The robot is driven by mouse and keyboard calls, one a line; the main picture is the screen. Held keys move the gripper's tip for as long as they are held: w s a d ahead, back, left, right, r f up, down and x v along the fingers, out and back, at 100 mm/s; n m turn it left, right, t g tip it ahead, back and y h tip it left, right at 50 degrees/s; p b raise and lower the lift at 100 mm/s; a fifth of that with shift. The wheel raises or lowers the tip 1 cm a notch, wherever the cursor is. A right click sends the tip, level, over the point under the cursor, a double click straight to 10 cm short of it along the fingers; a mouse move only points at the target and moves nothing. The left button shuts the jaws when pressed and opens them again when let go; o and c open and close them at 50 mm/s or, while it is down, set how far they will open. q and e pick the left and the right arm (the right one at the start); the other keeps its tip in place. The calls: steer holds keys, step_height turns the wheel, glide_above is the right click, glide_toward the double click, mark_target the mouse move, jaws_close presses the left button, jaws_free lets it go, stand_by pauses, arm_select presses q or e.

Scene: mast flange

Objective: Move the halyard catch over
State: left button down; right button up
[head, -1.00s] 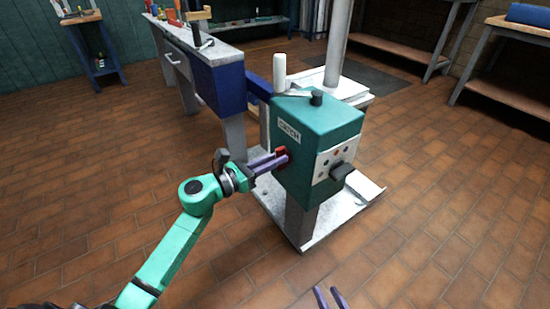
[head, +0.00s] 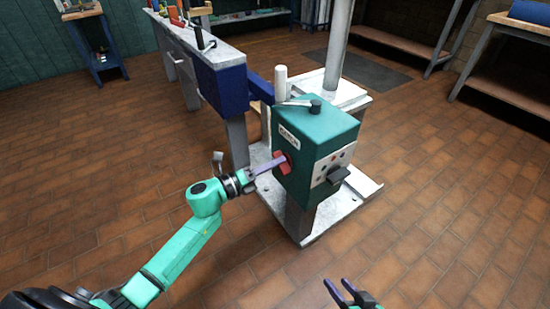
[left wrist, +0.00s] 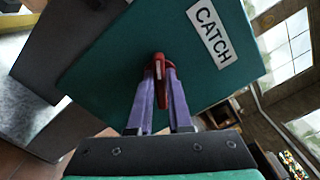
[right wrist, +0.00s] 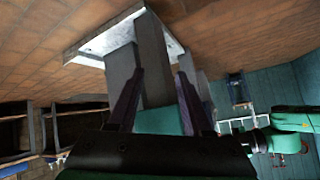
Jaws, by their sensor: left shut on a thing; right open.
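The halyard catch is a small red lever (head: 293,166) on the left face of a green box (head: 318,125) with a white CATCH label (head: 289,138). My left gripper (head: 279,164) reaches it from the left. In the left wrist view, its purple fingers (left wrist: 160,75) are shut on the red lever (left wrist: 158,60), just below the label (left wrist: 212,33). The fingers hide part of the lever. My right gripper (head: 340,290) is open and empty, low in front of the box. In the right wrist view, nothing is between its fingers (right wrist: 158,80).
The box stands on a post over a white base plate (head: 312,235), beside a tall mast (head: 337,50). A dark knob (head: 338,174) sticks out of its front panel. A workbench (head: 222,54) with tools stands behind left. The brick floor right of the base is clear.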

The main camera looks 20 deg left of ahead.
arm_select(q)
steer(key=shift+a+f+n+p, duration=0.15)
steer(key=shift+n+p, duration=0.8)
steer(key=shift+n, duration=0.7)
steer(key=shift+d+f+n+p, duration=0.1)
steer(key=shift+n+p, duration=0.85)
steer(key=shift+n, duration=0.7)
arm_select(e)
steer(key=s+d+r+g+h, duration=0.3)
steer(key=s+d+r+g, duration=0.1)
steer(key=d, duration=0.5)
steer(key=shift+s+d+r+g+h, duration=0.2)
steer(key=shift+s+r+g+h, duration=0.15)
steer(key=shift+r+g, duration=0.45)
steer(key=shift+r, duration=0.15)
arm_select(q)
steer(key=c, duration=0.8)
jaws_free()
steer(key=shift+c, duration=0.2)
steer(key=p+v, duration=0.2)
steer(key=v, duration=1.2)
steer(key=shift+s+a, duration=0.2)
steer(key=shift+s, duration=0.05)
arm_select(e)
steer(key=shift+s+d+f+m+g+h, duration=0.15)
steer(key=shift+s+d+f+g+h, duration=0.1)
steer(key=shift+d+f, duration=0.25)
steer(key=shift+s+d+f+m+g+h, duration=0.1)
steer(key=shift+d+f+m+g+h, duration=0.1)
steer(key=shift+d+f, duration=0.25)
